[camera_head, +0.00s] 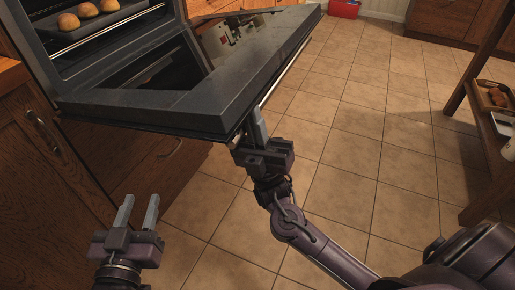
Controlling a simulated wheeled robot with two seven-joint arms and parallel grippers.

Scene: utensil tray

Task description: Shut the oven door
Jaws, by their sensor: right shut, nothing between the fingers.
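The oven door (213,103) is dark with a glossy glass panel and hangs open, folded down roughly level in front of the oven (40,55). A thin metal handle bar (285,72) runs along its outer edge. My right gripper (256,122) is shut and empty. Its fingertips are at the door's outer edge near its near corner, partly overlapping the edge; I cannot tell if they touch it. My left gripper (138,211) is at the lower left, below the door, with its fingers apart and empty.
Several bread rolls (87,10) sit on a tray inside the oven. Wooden cabinets (45,150) stand left of and below the door. A wooden shelf unit (480,80) with food stands at the right. A red box (344,9) is at the back. The tiled floor (360,130) between is clear.

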